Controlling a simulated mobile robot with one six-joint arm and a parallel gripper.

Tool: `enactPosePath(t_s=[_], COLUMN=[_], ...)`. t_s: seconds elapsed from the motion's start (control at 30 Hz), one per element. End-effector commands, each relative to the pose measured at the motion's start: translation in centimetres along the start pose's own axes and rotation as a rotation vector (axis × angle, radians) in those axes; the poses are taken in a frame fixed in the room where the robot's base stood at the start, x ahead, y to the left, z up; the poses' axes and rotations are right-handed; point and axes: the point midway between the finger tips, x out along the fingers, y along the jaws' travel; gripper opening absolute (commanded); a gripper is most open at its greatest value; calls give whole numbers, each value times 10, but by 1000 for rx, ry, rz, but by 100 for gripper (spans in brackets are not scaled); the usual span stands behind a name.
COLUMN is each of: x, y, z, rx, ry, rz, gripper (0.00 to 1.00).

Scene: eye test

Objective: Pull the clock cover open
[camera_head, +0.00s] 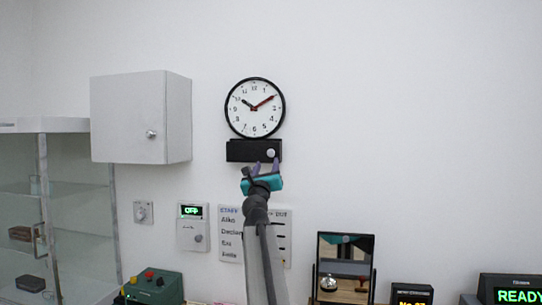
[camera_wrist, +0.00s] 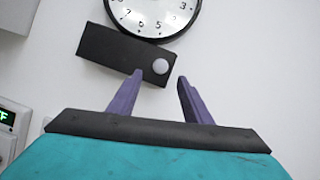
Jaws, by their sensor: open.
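A round wall clock (camera_head: 240,118) with a black rim, white face and red hand hangs on the white wall. Below it is a black rectangular box (camera_head: 238,150) with a pale round knob (camera_head: 270,153) near its right end. In the wrist view the clock (camera_wrist: 150,14), the black box (camera_wrist: 110,47) and the knob (camera_wrist: 160,67) show above my fingers. I cannot tell which part is the cover. My gripper (camera_head: 262,168) is open, its two purple fingers pointing up just below the box. In the wrist view, my gripper (camera_wrist: 156,85) has nothing between its fingers, and the knob appears beyond the fingertips.
A grey wall cabinet (camera_head: 125,115) hangs to the left, above a glass display case (camera_head: 75,190). An "OFF" panel (camera_head: 192,236) and a paper list (camera_head: 229,235) are on the wall below. A mirror (camera_head: 345,240) stands lower right. The wall right of the clock is clear.

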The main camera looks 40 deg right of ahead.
Motion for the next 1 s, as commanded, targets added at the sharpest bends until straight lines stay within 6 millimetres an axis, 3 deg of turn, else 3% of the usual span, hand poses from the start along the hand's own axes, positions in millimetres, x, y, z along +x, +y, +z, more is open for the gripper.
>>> enactPosePath(t_s=[0.7, 1.0], x=[67, 86], y=[0, 0], z=[1, 0], rx=[0, 1], ry=[0, 1], rz=[0, 0], gripper=[45, 45])
